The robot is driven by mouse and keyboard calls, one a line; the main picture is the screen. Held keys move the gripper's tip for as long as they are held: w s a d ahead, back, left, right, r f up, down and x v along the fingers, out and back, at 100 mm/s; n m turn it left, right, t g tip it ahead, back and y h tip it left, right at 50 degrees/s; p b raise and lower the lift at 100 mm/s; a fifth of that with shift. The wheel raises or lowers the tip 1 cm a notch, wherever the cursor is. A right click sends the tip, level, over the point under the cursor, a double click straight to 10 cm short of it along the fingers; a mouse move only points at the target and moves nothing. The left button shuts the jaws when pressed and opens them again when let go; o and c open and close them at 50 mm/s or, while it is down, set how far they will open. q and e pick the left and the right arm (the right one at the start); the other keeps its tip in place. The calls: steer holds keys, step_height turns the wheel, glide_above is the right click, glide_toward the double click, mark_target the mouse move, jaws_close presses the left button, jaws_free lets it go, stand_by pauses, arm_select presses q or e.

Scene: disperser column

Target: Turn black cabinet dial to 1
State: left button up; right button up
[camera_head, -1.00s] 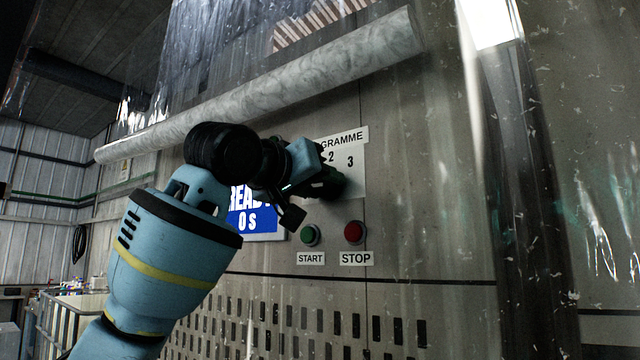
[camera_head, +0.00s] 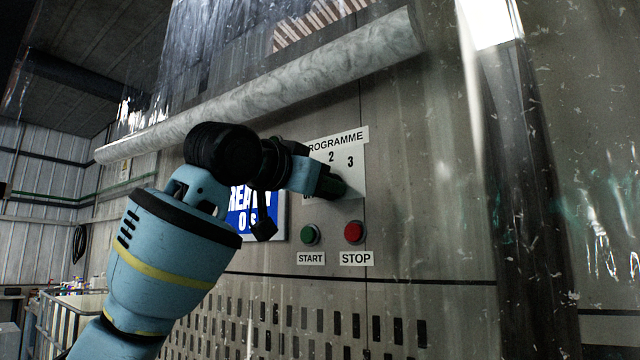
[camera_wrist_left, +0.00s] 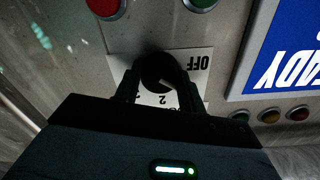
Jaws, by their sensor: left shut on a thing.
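The black dial (camera_wrist_left: 158,72) sits on the white PROGRAMME plate (camera_head: 351,150) of the cabinet. In the left wrist view the plate appears upside down, with OFF to the right of the dial and a 2 below it. A pale mark on the dial points to the lower right there, between OFF and 2. My left gripper (camera_head: 335,187) is at the plate, and its two dark fingers (camera_wrist_left: 155,82) are shut on the dial from both sides. In the head view the gripper hides most of the dial and the plate's left part. My right gripper is not in view.
Below the plate are a green START button (camera_head: 310,234) and a red STOP button (camera_head: 354,232). A rolled clear curtain (camera_head: 290,85) hangs above. Small indicator lights (camera_wrist_left: 270,116) show in the wrist view.

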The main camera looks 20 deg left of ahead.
arm_select(q)
steer(key=shift+m, duration=0.9)
steer(key=o, duration=1)
steer(key=shift+v, duration=3.9)
